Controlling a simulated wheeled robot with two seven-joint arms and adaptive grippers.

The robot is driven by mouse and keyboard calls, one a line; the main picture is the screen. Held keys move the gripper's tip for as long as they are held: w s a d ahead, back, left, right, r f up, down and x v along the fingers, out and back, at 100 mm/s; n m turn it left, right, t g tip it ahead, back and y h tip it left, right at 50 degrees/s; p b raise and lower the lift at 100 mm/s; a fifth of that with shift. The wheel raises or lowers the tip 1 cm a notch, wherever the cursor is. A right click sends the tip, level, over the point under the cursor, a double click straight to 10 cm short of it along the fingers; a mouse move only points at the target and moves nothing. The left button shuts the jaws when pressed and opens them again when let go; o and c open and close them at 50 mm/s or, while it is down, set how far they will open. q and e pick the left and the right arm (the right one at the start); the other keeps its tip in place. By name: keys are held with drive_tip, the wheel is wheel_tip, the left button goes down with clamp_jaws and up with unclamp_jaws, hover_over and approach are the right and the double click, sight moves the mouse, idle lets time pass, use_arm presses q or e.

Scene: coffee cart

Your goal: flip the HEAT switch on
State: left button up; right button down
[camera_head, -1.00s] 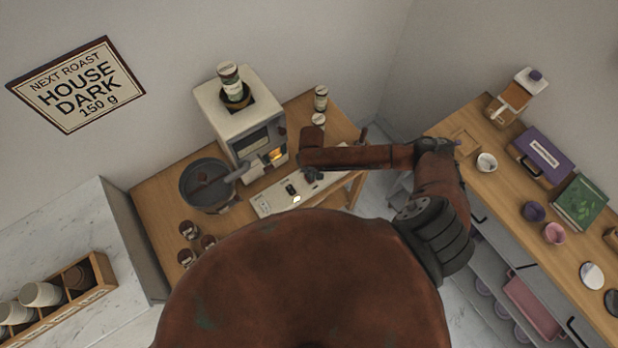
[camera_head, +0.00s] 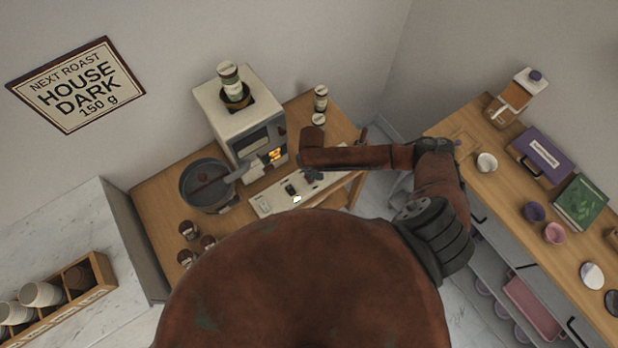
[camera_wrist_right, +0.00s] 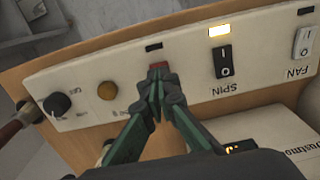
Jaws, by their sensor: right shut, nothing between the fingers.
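A white control panel (camera_wrist_right: 200,70) fills the middle of the right wrist view; it also shows in the head view (camera_head: 268,203). My left gripper is not in view.
The panel also bears an amber button (camera_wrist_right: 107,90) and a black knob (camera_wrist_right: 58,104). Behind it stands the white roaster (camera_head: 235,112) with a round dark pan (camera_head: 207,187). Several jars (camera_head: 189,229) stand on the table. A counter with cups (camera_head: 487,162) lies right.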

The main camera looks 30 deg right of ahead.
drive_tip(key=shift+f+b, duration=0.35)
drive_tip(key=shift+f, duration=0.8)
idle(0.5)
drive_tip(key=shift+s+r, duration=0.1)
wheel_tip(320, 180, up, 7)
drive_tip(key=p, duration=0.8)
drive_tip(key=shift+p, duration=0.4)
